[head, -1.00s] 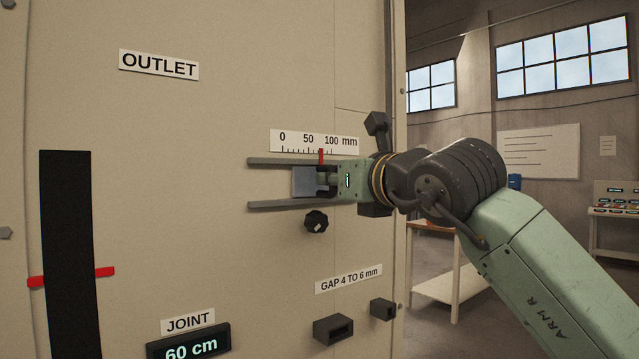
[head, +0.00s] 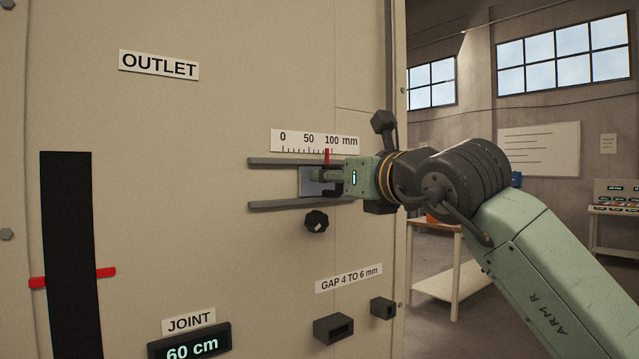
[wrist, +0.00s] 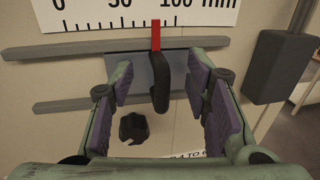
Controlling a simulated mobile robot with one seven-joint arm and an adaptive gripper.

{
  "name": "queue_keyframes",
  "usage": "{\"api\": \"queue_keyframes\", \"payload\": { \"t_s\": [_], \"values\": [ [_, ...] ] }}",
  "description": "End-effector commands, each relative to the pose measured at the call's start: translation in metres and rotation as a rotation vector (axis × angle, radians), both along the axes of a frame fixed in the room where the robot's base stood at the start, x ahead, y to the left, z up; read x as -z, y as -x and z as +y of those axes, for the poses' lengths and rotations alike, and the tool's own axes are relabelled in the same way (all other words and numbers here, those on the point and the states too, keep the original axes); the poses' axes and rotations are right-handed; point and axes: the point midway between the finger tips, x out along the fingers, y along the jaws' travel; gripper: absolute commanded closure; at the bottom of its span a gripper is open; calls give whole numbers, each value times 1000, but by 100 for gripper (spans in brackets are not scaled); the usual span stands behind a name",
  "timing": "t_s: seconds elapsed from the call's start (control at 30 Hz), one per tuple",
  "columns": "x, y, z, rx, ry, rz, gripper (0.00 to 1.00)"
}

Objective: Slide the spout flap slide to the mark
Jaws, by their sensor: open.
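The slide is a grey-blue plate (head: 306,184) between two horizontal rails on the panel; it also shows in the wrist view (wrist: 137,70). A red pointer (wrist: 155,35) stands up from it over the scale (head: 314,140), between 50 and 100 and nearer 100. Its dark upright handle (wrist: 160,85) is below the pointer. My gripper (head: 326,182) is at the plate's right part. In the wrist view my gripper (wrist: 163,92) is open, with the handle between the fingers and a visible gap on both sides. My gripper hides part of the plate in the head view.
A dark round knob (head: 316,221) sits just below the lower rail (head: 290,204). Two dark blocks (head: 333,328) stick out lower down. A dark block (wrist: 282,65) stands right of my fingers. The panel left of the rails is clear up to the black strip (head: 70,250).

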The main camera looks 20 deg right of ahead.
Motion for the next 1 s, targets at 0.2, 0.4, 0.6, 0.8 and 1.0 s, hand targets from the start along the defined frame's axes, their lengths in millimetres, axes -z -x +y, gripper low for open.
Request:
{"api": "queue_keyframes", "payload": {
  "t_s": [0.2, 0.4, 0.6, 0.8, 1.0],
  "values": [
    [1, 0, 0, 0, 0, 2, 56],
    [2, 13, -3, 2, -1, 0, 56],
    [3, 29, -5, 2, -1, 2, 56],
    [2, 45, -8, 1, -1, 2, 56],
    [2, 57, -9, 1, -1, 3, 56]
  ]
}}
